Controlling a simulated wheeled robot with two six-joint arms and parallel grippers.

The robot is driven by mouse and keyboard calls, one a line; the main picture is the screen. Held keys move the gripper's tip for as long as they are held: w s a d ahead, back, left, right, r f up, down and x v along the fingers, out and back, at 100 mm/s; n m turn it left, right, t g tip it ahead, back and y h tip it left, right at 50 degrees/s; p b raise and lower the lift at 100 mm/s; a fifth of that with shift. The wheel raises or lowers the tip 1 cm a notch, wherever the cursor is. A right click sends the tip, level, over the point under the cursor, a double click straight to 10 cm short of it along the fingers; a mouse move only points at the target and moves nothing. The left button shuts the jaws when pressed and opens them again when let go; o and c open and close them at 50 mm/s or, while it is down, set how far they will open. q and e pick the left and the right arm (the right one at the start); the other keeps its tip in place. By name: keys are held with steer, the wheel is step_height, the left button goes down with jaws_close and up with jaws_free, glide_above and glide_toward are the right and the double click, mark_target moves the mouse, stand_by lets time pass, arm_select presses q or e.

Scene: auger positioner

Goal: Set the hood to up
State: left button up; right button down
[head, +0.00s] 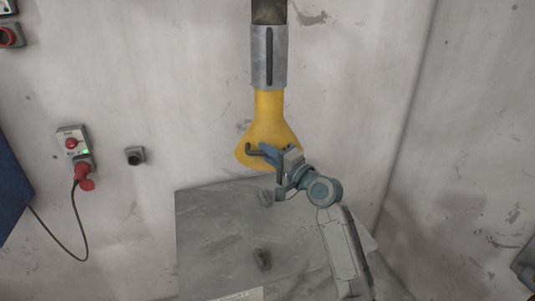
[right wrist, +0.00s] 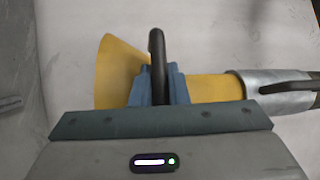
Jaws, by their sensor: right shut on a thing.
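The yellow hood (head: 268,112) hangs against the wall below a grey metal sleeve (head: 262,60) on a dark pipe. A dark handle (head: 253,152) stands out from the front of the hood's flared lower part. My right gripper (head: 270,152) is at this handle, its blue fingers shut on it. In the right wrist view the handle (right wrist: 157,62) rises between the two blue fingers (right wrist: 157,88), with the yellow hood (right wrist: 115,70) behind it and the sleeve (right wrist: 258,90) to the right. My left gripper is not in view.
A socket box with a red plug and cable (head: 75,145) and a small dark fitting (head: 135,156) are on the left wall. Bare wall lies right of the hood.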

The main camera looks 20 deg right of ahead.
steer(key=c, duration=1.5)
jaws_free()
steer(key=shift+r, duration=0.4)
steer(key=shift+c, duration=0.2)
steer(key=shift+o, duration=0.7)
steer(key=shift+s+a, duration=0.15)
steer(key=shift+s, duration=0.15)
steer(key=shift+f, duration=0.15)
steer(key=shift+s+d+f, duration=0.1)
steer(key=shift+d+f, duration=0.05)
steer(key=shift+d, duration=0.1)
steer(key=r+b+v, duration=0.1)
steer(key=b+v, duration=0.3)
steer(key=v, duration=0.6)
steer(key=shift+s+f, duration=0.2)
steer(key=shift+f, duration=0.15)
